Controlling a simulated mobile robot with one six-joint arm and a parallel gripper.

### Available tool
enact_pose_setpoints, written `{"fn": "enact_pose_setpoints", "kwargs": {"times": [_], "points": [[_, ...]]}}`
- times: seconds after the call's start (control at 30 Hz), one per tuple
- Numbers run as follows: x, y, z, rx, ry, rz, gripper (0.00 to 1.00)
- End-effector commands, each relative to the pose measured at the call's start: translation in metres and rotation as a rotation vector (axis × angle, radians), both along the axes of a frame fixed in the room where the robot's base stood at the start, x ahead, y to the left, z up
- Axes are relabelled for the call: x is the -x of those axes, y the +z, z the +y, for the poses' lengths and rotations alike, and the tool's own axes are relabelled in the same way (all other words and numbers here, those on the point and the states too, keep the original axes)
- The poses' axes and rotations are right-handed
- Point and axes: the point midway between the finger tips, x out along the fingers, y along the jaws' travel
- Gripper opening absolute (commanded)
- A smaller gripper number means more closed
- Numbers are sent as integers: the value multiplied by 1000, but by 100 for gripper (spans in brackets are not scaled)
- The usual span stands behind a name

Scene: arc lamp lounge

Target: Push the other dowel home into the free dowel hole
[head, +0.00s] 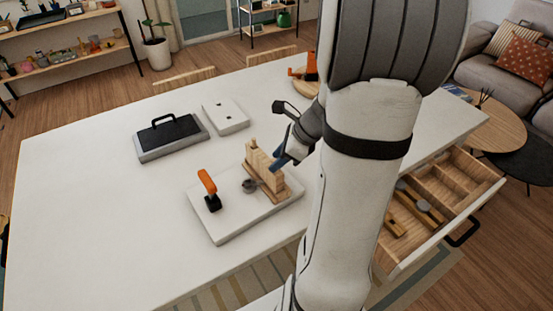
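A pale board (225,224) lies on the white table. A wooden block with a stepped top (266,173) stands on a thin wooden base at its right side. My gripper (280,163), with a blue finger part showing, is at the right end of this block, touching or very close to it. My arm hides part of the gripper, so its opening and anything between its fingers cannot be told. I cannot pick out single dowels. A white plate with two small dark holes (225,116) lies farther back; whether these are dowel holes is unclear.
An orange-handled tool (208,183) and a grey round piece (249,186) are on the pale board. A grey box with a black handle (170,138) stands behind. An open drawer (465,192) juts out at right. The table's left side is clear.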

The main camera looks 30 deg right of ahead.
Motion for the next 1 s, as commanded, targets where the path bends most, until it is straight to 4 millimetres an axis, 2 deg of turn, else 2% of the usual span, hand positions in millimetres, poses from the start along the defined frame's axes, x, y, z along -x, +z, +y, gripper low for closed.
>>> {"fn": "enact_pose_setpoints", "kwargs": {"times": [0.2,0.4,1.0], "points": [[12,33,-17,4,-3,-5,37],[21,52,-27,2,-1,-2,37],[23,56,-28,1,1,0,37]]}}
